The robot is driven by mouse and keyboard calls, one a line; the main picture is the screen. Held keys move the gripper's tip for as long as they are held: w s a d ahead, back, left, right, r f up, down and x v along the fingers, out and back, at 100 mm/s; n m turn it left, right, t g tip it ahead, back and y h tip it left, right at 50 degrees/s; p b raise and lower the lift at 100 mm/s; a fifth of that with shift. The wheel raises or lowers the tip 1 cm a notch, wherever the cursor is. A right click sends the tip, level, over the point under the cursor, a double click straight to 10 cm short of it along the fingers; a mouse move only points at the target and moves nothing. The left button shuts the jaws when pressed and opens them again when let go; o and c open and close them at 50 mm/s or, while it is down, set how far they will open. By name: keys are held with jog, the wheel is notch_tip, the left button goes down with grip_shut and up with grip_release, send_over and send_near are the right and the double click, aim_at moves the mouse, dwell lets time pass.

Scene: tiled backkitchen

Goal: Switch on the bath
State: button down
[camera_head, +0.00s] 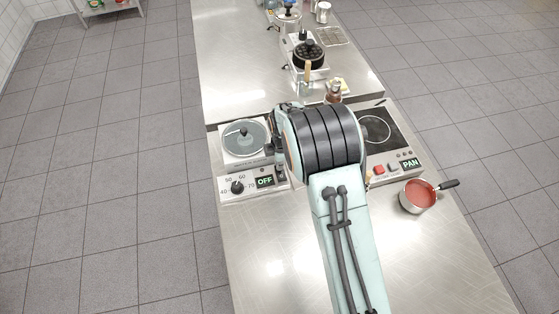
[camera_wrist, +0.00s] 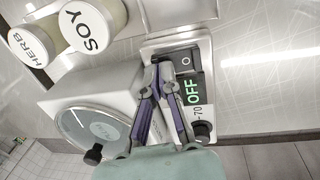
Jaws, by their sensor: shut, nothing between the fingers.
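The bath (camera_head: 222,157) stands left of my arm in the head view, with a round lid (camera_head: 244,138), a dial (camera_head: 237,187) marked 40 to 70 and a display (camera_head: 265,181) reading OFF. In the wrist view, the green OFF display (camera_wrist: 193,91) and a black rocker switch (camera_wrist: 186,60) with a round mark sit on its panel. My gripper (camera_wrist: 160,68) is shut and empty, its tips by the switch's edge. I cannot tell whether they touch it. In the head view my arm hides the switch.
Right of my arm stand a hob (camera_head: 375,128) with a PAN display (camera_head: 410,163) and a saucepan of red sauce (camera_head: 418,196). Jars labelled SOY (camera_wrist: 95,27) and HERB (camera_wrist: 30,46) stand near the bath. The front counter (camera_head: 270,245) is clear beside my arm.

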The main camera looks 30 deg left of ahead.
jog(key=shift+a+f, duration=0.1)
jog(key=shift+f, duration=0.2)
jog(key=shift+r, duration=0.1)
jog(key=shift+s+d+r, duration=0.2)
jog(key=shift+s+d, duration=0.3)
jog(key=shift+d, duration=0.05)
jog(key=shift+r, duration=0.1)
notch_tip(320, 180, up, 14)
jog(key=w+a, duration=0.1)
jog(key=shift+w+a, duration=0.15)
jog(key=shift+w, duration=0.05)
jog(key=shift+f, duration=0.2)
dwell(0.3)
